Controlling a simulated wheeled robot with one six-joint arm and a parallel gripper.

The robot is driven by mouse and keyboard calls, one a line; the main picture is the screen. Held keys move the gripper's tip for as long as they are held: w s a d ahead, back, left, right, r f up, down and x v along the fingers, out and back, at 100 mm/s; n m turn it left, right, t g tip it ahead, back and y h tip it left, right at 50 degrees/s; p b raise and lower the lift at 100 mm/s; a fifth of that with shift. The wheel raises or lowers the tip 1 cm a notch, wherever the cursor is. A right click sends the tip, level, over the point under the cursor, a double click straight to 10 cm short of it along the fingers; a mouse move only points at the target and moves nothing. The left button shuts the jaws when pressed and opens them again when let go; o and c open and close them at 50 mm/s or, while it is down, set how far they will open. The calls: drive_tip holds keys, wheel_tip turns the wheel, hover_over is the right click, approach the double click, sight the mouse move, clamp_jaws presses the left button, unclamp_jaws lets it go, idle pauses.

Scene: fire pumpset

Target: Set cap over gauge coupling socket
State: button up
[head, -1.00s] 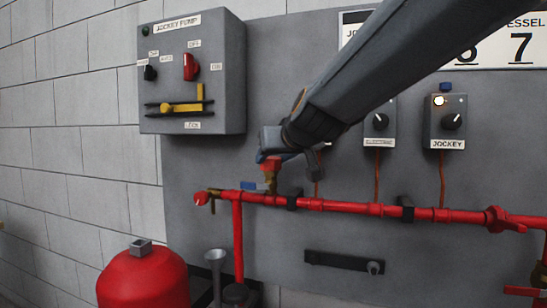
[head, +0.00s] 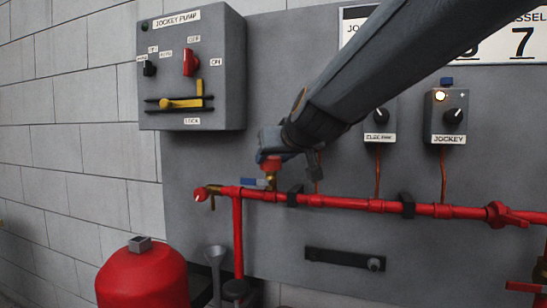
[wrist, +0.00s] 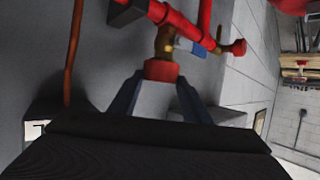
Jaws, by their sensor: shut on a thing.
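The red cap (head: 270,163) is held at the tip of my gripper (head: 271,154), above the red pipe near its left end. The brass gauge coupling socket (head: 270,180) stands up from the pipe directly under the cap. In the wrist view the cap (wrist: 160,70) sits between the two fingertips of my gripper (wrist: 160,80), lined up with the brass socket (wrist: 163,42). The cap and socket look to meet, but I cannot tell whether the cap is seated over it. The inside of the cap is hidden.
A blue lever (head: 252,183) is beside the socket. The red pipe (head: 340,202) runs along the grey panel, held by black clamps. The jockey pump box (head: 192,70) is at upper left, and a red tank (head: 145,275) stands below. Small control boxes (head: 447,115) are to the right.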

drive_tip(key=o, duration=1.2)
drive_tip(key=p+v, duration=0.2)
drive_tip(key=v, duration=0.6)
drive_tip(key=shift+p, duration=0.3)
drive_tip(key=shift+a, duration=0.1)
